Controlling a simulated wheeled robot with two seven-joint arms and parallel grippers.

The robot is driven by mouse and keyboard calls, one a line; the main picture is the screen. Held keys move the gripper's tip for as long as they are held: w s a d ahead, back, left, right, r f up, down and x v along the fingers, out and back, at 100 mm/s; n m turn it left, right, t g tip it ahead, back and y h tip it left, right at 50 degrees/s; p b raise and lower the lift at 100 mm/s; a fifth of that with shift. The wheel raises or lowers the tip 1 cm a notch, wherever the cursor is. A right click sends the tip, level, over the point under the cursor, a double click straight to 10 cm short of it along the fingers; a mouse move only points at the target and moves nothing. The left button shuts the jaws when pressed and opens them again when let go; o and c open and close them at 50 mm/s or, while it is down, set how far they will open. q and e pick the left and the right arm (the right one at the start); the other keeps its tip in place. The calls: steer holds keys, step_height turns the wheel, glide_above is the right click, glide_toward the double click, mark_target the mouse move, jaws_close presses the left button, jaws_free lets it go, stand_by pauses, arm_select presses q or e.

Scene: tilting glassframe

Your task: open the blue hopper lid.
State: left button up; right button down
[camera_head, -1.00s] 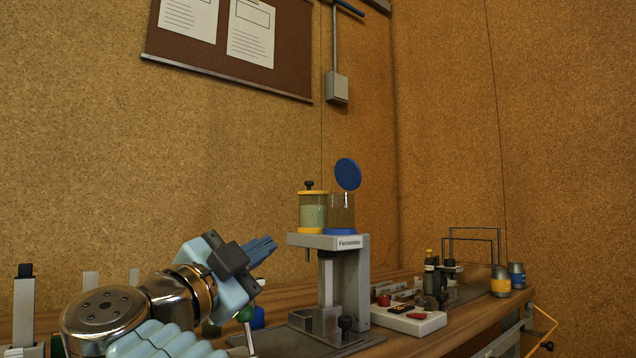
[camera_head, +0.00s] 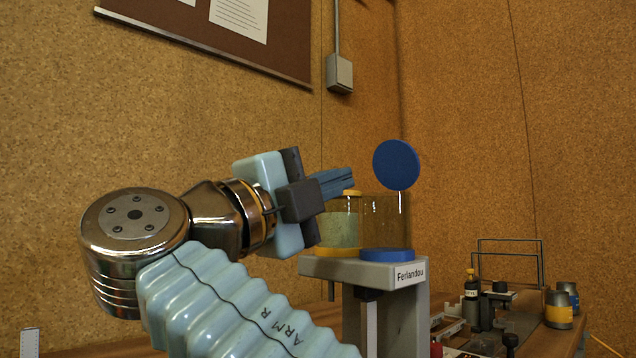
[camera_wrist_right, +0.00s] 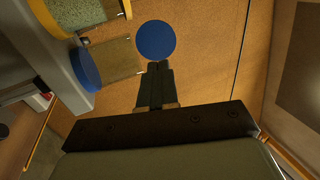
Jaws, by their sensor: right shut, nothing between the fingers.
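The blue hopper lid (camera_head: 396,164) stands raised and tilted up above the clear blue-based hopper (camera_head: 385,222), whose mouth looks uncovered. The lid shows as a blue disc in the wrist view (camera_wrist_right: 156,40), just beyond my fingertips. My right gripper (camera_head: 350,180) is shut and empty, left of the lid, with a small gap seen in the head view. In the wrist view its fingertips (camera_wrist_right: 158,68) lie close under the lid's edge; I cannot tell whether they touch. The yellow-based hopper (camera_head: 338,232) is partly hidden behind my gripper. My left gripper is not in view.
Both hoppers stand on a grey stand (camera_head: 412,285) labelled Feriandou. The air right of the lid is free.

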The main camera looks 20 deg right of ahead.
mark_target(392, 160)
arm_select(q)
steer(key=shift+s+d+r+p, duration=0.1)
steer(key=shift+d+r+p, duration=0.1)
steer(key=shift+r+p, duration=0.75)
arm_select(e)
steer(key=x, duration=0.9)
steer(key=shift+w+d+r, duration=0.1)
steer(key=shift+d+r, duration=0.05)
steer(key=shift+d, duration=0.1)
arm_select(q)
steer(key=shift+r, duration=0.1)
arm_select(e)
steer(key=shift+d, duration=0.1)
